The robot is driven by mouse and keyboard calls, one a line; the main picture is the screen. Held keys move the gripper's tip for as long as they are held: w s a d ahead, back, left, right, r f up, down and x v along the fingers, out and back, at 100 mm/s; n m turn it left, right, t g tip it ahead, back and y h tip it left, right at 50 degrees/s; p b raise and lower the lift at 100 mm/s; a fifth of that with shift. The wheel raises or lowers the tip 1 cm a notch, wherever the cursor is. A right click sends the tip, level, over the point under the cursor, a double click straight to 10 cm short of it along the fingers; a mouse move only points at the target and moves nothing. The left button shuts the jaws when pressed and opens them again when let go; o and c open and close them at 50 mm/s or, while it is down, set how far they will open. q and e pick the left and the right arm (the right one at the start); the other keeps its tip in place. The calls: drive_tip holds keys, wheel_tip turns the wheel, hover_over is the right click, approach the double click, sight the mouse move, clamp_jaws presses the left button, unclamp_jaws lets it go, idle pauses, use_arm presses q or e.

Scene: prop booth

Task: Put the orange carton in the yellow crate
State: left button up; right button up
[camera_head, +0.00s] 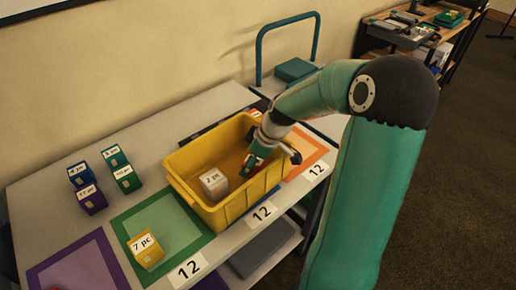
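The yellow crate (228,207) stands on the table with a white carton (214,184) marked "2 pc" inside. My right gripper (272,160) reaches down over the crate's right end. A yellow-orange carton (146,251) marked "7 pc" sits on the green-bordered mat.
Blue, purple and green cartons (100,178) stand at the table's left. A purple mat (80,269) lies at front left, and an orange mat (307,151) right of the crate. A teal-handled cart (296,69) stands behind.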

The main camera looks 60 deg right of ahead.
drive_tip(key=v, duration=1)
drive_tip(key=shift+r, duration=0.2)
drive_tip(key=shift+s+d, duration=0.1)
drive_tip(key=shift+s, duration=0.05)
